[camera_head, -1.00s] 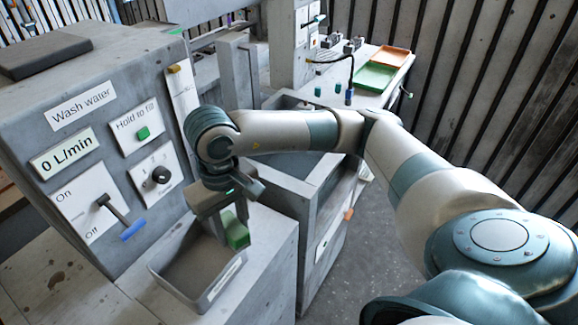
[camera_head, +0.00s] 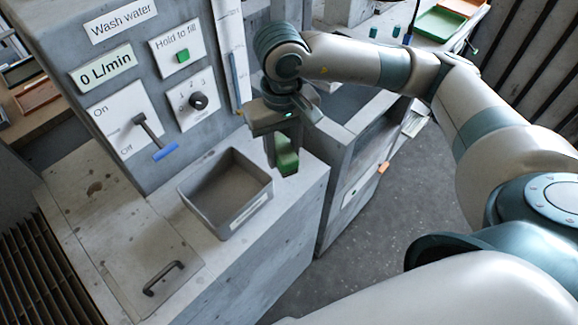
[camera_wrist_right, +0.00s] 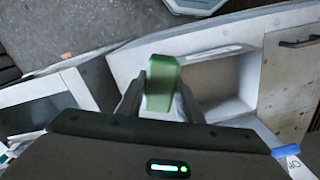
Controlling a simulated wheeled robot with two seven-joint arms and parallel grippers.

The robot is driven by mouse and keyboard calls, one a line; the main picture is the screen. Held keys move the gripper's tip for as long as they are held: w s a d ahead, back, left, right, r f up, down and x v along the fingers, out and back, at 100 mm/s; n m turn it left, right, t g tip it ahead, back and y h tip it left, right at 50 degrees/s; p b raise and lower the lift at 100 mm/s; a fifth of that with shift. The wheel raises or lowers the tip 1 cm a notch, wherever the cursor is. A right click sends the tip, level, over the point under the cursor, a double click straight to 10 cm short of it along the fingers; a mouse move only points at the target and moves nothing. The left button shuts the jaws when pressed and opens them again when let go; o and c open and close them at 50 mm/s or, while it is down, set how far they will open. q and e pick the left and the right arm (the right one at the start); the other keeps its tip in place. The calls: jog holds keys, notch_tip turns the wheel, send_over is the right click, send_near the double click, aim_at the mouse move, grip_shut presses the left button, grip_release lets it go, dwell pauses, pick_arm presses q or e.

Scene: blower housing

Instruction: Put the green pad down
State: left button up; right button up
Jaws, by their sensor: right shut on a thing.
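The green pad (camera_head: 287,161) is held between the fingers of my right gripper (camera_head: 283,150), which is shut on it. It also shows in the right wrist view as a green block (camera_wrist_right: 162,84) between the two fingers. In the head view the pad hangs just right of the grey open bin (camera_head: 226,219), near the bin's right corner and over the counter (camera_head: 291,194). I cannot tell whether the pad touches the counter. The bin looks empty, and it shows beside the pad in the right wrist view too (camera_wrist_right: 222,110). My left gripper is not in view.
The wash water panel (camera_head: 140,75) stands behind the bin, with a blue-tipped lever (camera_head: 150,137), a knob (camera_head: 198,101) and a green button (camera_head: 183,56). A handled lid (camera_head: 140,250) lies left of the bin. Green (camera_head: 440,24) and orange trays are at the back right.

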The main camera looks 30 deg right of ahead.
jog(key=m, duration=0.4)
jog(key=shift+s+d+m, duration=0.35)
jog(key=shift+s+m, duration=0.05)
jog(key=m, duration=0.3)
jog(key=s+d+m, duration=0.1)
jog(key=shift+r+m+b, duration=0.1)
jog(key=shift+m+b, duration=0.2)
jog(key=shift+m, duration=0.1)
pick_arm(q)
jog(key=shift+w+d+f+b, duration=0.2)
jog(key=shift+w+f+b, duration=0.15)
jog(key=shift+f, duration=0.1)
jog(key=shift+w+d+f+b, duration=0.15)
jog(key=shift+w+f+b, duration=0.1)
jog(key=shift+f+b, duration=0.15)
pick_arm(e)
jog(key=s+d+m, duration=0.2)
jog(key=m, duration=1.1)
jog(key=s+d+m, duration=0.2)
jog(key=m, duration=1.1)
jog(key=shift+s+d+r, duration=0.25)
jog(key=shift+s+r, duration=0.05)
jog(key=shift+s, duration=0.1)
jog(key=shift+w, duration=0.1)
